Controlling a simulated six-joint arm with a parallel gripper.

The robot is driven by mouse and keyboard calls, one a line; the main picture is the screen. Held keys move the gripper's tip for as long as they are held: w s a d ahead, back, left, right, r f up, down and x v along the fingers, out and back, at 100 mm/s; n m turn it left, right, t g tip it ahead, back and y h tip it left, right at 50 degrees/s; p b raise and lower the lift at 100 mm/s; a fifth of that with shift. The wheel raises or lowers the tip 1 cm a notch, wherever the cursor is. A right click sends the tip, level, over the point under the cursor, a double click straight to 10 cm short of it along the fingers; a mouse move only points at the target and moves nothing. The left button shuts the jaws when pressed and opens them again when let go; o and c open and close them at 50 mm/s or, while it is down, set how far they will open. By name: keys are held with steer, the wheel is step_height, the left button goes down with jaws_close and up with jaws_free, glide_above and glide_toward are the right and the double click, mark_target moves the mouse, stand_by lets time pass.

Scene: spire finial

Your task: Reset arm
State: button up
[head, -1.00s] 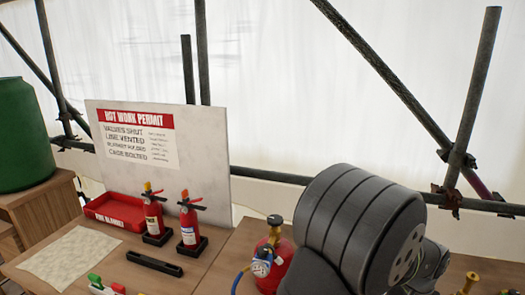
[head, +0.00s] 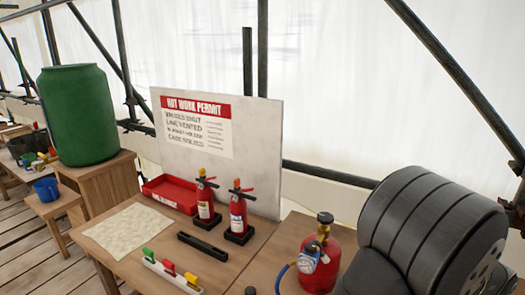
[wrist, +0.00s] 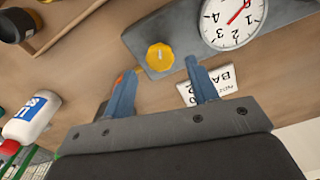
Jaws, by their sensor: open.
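My gripper (wrist: 157,85) shows in the wrist view with its two blue fingers apart and nothing between them. Below the fingers is a wooden surface with a grey plate (wrist: 158,32) that bears a yellow knob (wrist: 161,56) and a white clock-like dial (wrist: 232,20). The knob lies just beyond the fingertips, and I cannot tell how far below them it is. In the head view my dark, ribbed arm link fills the lower right, and the gripper is out of that view.
On the bench stand two fire extinguishers (head: 238,212), a red tray (head: 170,193), a red gas cylinder (head: 320,258) with a gauge, and a rack of coloured valves (head: 170,272). A permit board (head: 255,150) stands behind. A green barrel (head: 78,115) is at left. A white bottle (wrist: 32,118) lies near my gripper.

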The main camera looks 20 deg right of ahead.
step_height(320, 180, up, 14)
step_height(320, 180, down, 17)
steer(key=shift+a+f, duration=0.1)
steer(key=shift+f, duration=0.05)
steer(key=shift+m, duration=0.8)
steer(key=m, duration=0.3)
steer(key=shift+m, duration=0.4)
steer(key=m, duration=0.6)
steer(key=shift+m, duration=0.4)
steer(key=shift+r, duration=1.15)
